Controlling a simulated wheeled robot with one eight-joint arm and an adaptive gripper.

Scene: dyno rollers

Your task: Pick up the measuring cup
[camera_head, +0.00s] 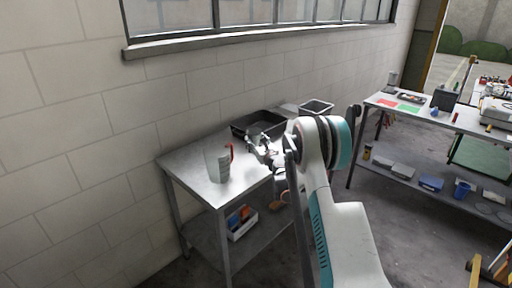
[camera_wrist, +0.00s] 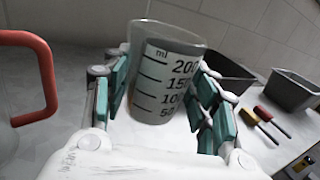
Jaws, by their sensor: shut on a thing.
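The measuring cup (camera_wrist: 160,85) is a clear, greyish cup with black millilitre marks, seen in the wrist view. It stands between the teal-padded fingers of my gripper (camera_wrist: 160,100), which is shut on it from both sides. The cup looks slightly tilted in that view; I cannot tell whether its base touches the table. In the head view my gripper (camera_head: 262,147) is over the metal table (camera_head: 190,163), and the cup is too small and covered to make out clearly. A clear jug (camera_head: 217,165) with a red handle (camera_wrist: 47,80) is to the left of my gripper.
A black tray (camera_head: 243,122) and a grey bin (camera_head: 316,106) are at the back right of the table, by the wall. Two screwdrivers (camera_wrist: 264,114) lie to the right of my gripper. A box (camera_head: 242,226) is on the lower shelf. A second workbench (camera_head: 400,103) stands farther right.

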